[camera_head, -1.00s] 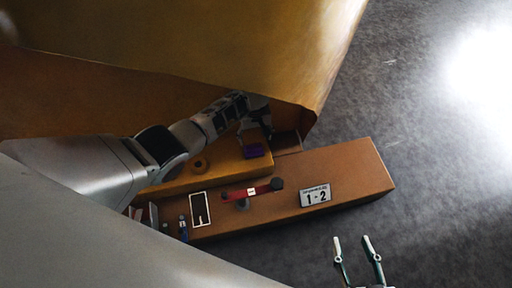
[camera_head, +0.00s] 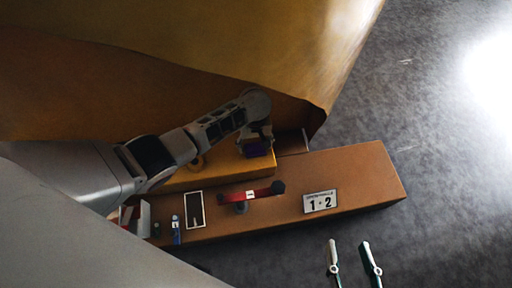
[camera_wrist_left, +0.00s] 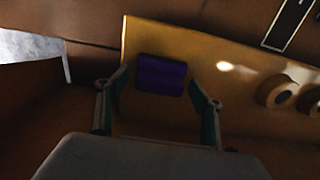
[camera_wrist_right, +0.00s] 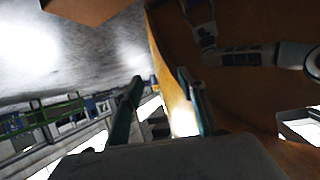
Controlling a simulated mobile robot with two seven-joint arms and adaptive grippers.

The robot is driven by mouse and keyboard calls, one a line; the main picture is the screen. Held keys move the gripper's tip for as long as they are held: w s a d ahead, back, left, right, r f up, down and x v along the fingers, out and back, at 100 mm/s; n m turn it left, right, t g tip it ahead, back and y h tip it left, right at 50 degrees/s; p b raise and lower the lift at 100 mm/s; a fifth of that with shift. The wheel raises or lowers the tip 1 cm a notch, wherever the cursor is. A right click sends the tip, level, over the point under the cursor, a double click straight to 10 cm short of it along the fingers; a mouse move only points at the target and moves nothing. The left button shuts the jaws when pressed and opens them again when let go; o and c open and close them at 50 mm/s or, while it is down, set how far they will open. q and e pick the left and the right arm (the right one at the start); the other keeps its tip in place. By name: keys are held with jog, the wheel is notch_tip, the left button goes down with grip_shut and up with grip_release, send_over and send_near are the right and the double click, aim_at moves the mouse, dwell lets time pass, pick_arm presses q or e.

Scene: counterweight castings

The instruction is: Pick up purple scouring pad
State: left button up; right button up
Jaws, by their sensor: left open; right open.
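The purple scouring pad (camera_head: 254,149) lies on a raised orange-brown ledge (camera_head: 190,180), near its right end. In the left wrist view the pad (camera_wrist_left: 161,75) lies just ahead of the fingertips, roughly midway between them. My left gripper (camera_wrist_left: 158,86) is open, with a finger to either side of the pad's near edge and nothing held. In the head view my left wrist partly covers the pad. My right gripper (camera_head: 348,246) is open and empty over the grey floor, away from the ledge; its fingers also show in the right wrist view (camera_wrist_right: 160,88).
A lower brown surface in front holds a red-handled tool (camera_head: 250,194), a "1 2" sign (camera_head: 320,202), a framed dark panel (camera_head: 194,210) and a blue item (camera_head: 176,230). Round rings (camera_wrist_left: 275,91) sit along the ledge. A large yellow-brown casting (camera_head: 250,50) rises behind.

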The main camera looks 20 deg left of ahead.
aim_at(256, 143)
pick_arm(q)
jog(key=c, duration=1.3)
jog(key=shift+r, duration=0.3)
jog(key=r+p, duration=0.2)
jog(key=r, duration=0.1)
jog(key=shift+w, duration=0.4)
notch_tip(256, 143, up, 6)
jog(key=p, duration=0.3)
jog(key=shift+s+r+p, duration=0.25)
jog(key=shift+r+p, duration=0.1)
jog(key=shift+p, duration=0.1)
jog(key=shift+s+f, duration=0.2)
pick_arm(e)
jog(key=shift+n+g+h, duration=0.7)
jog(key=shift+n, duration=0.2)
jog(key=d+f, duration=0.1)
jog(key=s+d+f, duration=0.1)
jog(key=d, duration=0.1)
jog(key=s+d+f, duration=0.1)
jog(key=shift+d, duration=0.35)
